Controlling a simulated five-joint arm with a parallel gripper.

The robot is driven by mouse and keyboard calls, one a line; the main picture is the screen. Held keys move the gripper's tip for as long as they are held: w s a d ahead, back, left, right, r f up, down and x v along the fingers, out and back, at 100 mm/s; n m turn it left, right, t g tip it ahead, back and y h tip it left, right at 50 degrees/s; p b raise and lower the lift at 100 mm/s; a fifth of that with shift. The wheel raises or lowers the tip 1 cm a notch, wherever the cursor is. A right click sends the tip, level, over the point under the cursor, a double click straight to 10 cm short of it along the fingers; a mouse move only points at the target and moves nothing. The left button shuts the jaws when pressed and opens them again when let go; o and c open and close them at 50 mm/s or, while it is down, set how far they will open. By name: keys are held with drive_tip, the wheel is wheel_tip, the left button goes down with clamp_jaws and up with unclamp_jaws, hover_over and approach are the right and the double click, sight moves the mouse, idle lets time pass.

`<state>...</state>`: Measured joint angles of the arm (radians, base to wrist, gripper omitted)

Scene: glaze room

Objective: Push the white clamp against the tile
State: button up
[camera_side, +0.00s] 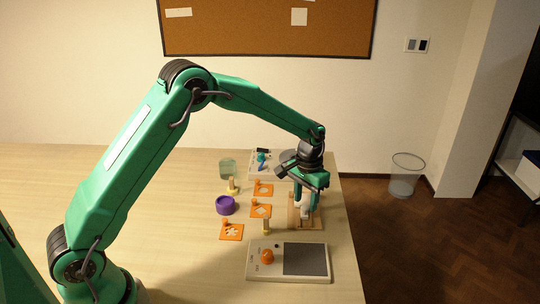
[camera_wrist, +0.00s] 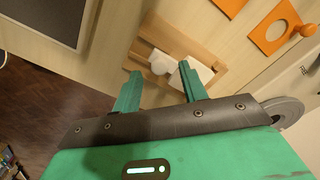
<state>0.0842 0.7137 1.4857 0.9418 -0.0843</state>
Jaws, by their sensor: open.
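A wooden fixture (camera_side: 293,216) stands near the right edge of the table, and it also shows in the wrist view (camera_wrist: 176,36). The white clamp (camera_wrist: 161,63) shows in the wrist view as a rounded white part in the fixture, between my fingers in the picture. A pale flat piece (camera_wrist: 205,73), perhaps the tile, lies right of it, partly behind a finger. I cannot tell whether the two touch. My gripper (camera_wrist: 157,82) is open, its fingers apart and pointing at the fixture. In the side view my gripper (camera_side: 305,196) is down over the fixture and hides part of it.
Orange stencil plates (camera_side: 231,231) with knobs lie left of the fixture, by a purple ring-shaped pot (camera_side: 226,205) and a green glass (camera_side: 227,168). A white panel with a dark screen (camera_side: 305,258) and an orange knob (camera_side: 267,256) lies in front. The table's left side is clear.

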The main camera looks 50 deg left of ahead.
sight(303, 207)
drive_tip(key=shift+r, duration=3.2)
drive_tip(key=s+a+r+t, duration=0.3)
drive_tip(key=s+r, duration=1.1)
drive_tip(key=s, duration=0.1)
drive_tip(key=s+a+t, duration=0.1)
drive_tip(key=s+t, duration=0.1)
drive_tip(key=s, duration=1.4)
drive_tip(key=shift+a+f+t, duration=0.25)
drive_tip(key=shift+f+t, duration=0.05)
